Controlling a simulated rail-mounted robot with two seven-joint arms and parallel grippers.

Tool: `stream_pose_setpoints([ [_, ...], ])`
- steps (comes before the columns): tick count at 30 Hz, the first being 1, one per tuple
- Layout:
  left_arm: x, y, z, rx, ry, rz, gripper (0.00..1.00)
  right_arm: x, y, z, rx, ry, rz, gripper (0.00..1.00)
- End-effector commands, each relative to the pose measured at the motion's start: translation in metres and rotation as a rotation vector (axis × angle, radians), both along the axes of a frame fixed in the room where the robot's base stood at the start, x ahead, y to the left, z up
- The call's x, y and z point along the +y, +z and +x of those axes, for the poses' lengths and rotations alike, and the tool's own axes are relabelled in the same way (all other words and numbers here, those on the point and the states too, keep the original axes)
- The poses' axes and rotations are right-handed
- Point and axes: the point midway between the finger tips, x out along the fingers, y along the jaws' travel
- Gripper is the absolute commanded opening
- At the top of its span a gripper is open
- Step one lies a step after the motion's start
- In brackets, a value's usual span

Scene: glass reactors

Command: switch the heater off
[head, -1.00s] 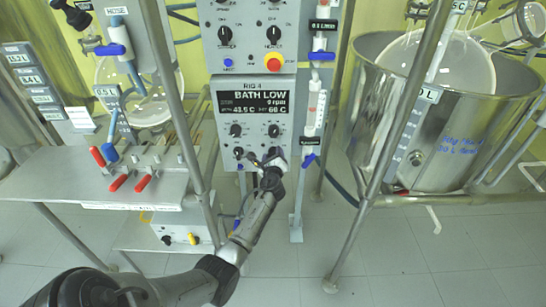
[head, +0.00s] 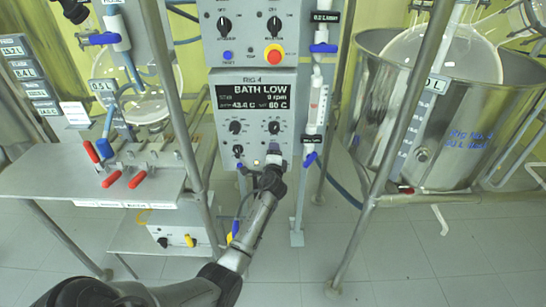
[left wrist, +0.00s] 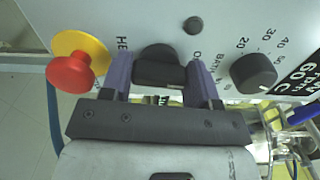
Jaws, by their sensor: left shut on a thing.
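The Rig 4 control box (head: 302,118) stands in the middle of the head view, its screen (head: 252,94) reading BATH LOW and 60 C. My left gripper (head: 273,158) is at the lower right of its front. In the left wrist view my left gripper (left wrist: 163,88) has its two purple fingers on either side of a black knob (left wrist: 158,66), shut on it. The letters HE show beside this knob, which I take as the heater knob. In the head view the gripper hides it. My right gripper is not in view.
In the left wrist view a red stop button (left wrist: 72,74) on a yellow collar sits left of the held knob, and the bath dial (left wrist: 254,73) sits right. A steel tub (head: 440,150) stands right, a bench with red-handled clamps (head: 112,179) left. Open floor lies in front.

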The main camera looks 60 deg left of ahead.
Motion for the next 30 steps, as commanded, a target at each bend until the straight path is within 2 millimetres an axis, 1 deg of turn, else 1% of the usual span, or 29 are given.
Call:
stream_pose_setpoints([
  [1,-0.0002,-0.0016,0.0001,-0.020,0.000,-0.013,0.32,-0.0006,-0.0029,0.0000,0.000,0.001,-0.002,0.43],
  [9,-0.0003,-0.0012,0.0000,-0.086,0.000,-0.055,0.32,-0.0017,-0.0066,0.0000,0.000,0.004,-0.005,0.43],
  [25,-0.0003,-0.0005,0.0001,-0.103,-0.001,-0.067,0.32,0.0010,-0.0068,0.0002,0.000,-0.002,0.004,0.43],
  [26,-0.0003,-0.0005,0.0001,-0.103,-0.001,-0.067,0.57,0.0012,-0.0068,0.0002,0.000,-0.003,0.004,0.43],
  [30,-0.0002,-0.0005,0.0001,-0.103,0.000,-0.066,0.71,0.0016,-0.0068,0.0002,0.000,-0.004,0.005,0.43],
])
